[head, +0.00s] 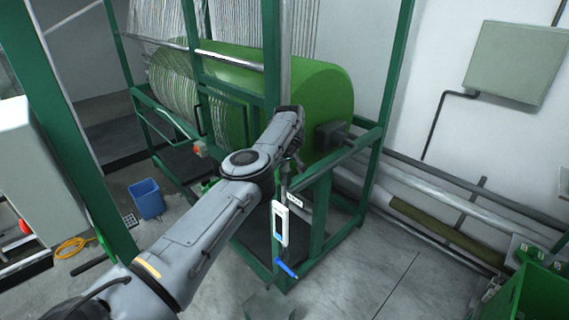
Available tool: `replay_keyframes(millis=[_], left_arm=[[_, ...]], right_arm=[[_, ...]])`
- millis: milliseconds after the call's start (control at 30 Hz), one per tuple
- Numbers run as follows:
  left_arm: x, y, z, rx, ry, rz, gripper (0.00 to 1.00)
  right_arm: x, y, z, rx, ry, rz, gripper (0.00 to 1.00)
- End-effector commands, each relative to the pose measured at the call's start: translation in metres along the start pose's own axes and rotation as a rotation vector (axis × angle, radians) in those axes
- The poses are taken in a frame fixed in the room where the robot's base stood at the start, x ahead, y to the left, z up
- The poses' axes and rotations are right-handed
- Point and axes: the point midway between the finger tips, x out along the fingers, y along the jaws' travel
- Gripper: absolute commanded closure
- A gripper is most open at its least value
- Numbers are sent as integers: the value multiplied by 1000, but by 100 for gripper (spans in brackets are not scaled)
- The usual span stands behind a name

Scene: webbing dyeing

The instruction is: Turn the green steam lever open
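My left arm reaches in from the lower left to the green machine frame. Its wrist end is in front of the frame's near post. The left gripper (292,164) is small and dark and mostly hidden behind the wrist, so its fingers cannot be made out. I cannot clearly pick out the green steam lever. A small green part (208,185) shows low on the frame, left of my arm, but I cannot tell if it is the lever. A blue handle (287,268) sticks out low on the near post, below a white panel (280,224). My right gripper is not in view.
A large green drum (325,95) with white strands fills the frame. Pipes (440,180) run along the right wall. A blue bin (147,198) and orange cable (72,247) are on the left floor. A green container (535,295) is at lower right. The floor between is clear.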

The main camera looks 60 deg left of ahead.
Motion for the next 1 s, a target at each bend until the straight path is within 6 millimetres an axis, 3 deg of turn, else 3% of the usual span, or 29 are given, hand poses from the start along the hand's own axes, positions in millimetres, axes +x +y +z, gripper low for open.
replay_keyframes(millis=[567, 600, 700, 1000], left_arm=[[6, -6, -5, -9, -18, 0, 100], [6, -6, -5, -9, -18, 0, 69], [6, -6, -5, -9, -18, 0, 54], [4, -5, -4, -7, -17, 0, 52]], right_arm=[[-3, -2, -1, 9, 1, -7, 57], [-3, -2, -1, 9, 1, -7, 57], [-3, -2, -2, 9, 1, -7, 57], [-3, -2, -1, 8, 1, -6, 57]])
